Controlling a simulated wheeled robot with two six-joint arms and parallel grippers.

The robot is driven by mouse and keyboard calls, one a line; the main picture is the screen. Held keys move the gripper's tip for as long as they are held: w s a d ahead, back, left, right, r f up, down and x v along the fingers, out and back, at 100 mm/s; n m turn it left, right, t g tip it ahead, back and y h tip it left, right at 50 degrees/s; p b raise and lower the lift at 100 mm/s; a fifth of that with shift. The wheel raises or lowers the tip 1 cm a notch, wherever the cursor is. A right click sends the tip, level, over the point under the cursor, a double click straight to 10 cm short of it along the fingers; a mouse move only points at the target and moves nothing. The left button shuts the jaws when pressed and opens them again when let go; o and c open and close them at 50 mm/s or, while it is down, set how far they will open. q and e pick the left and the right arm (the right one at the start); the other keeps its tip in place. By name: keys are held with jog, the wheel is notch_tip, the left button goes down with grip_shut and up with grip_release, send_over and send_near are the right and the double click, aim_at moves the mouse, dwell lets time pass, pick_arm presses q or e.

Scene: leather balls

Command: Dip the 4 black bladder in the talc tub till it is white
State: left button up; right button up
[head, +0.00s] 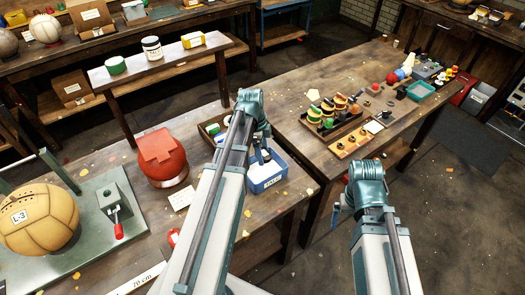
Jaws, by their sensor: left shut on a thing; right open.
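A blue tub (266,182) with a white label stands at the right end of the near bench, with something pale inside; it looks like the talc tub. My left gripper (264,152) hangs over this tub, partly hidden by its own wrist. It is shut on a small dark thing that looks like the black bladder, though its outline and any number are too small to read. I cannot tell whether it touches the talc. My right gripper (336,214) is open, left of and below its wrist, largely hidden, over the gap by the benches.
A dark tray (209,129) sits beside my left forearm. A red object (162,158) and a tan ball (38,218) marked L-3 on a green plate (108,236) stand to the left. The right bench (300,120) carries wooden racks and small parts.

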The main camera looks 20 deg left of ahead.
aim_at(264, 172)
pick_arm(q)
jog(key=shift+f+b, duration=3.85)
jog(key=shift+f, duration=0.3)
jog(key=shift+f, duration=0.2)
jog(key=shift+r, duration=0.15)
notch_tip(264, 172, up, 9)
jog(key=p, duration=0.8)
jog(key=shift+p, duration=0.4)
jog(key=shift+f, duration=0.25)
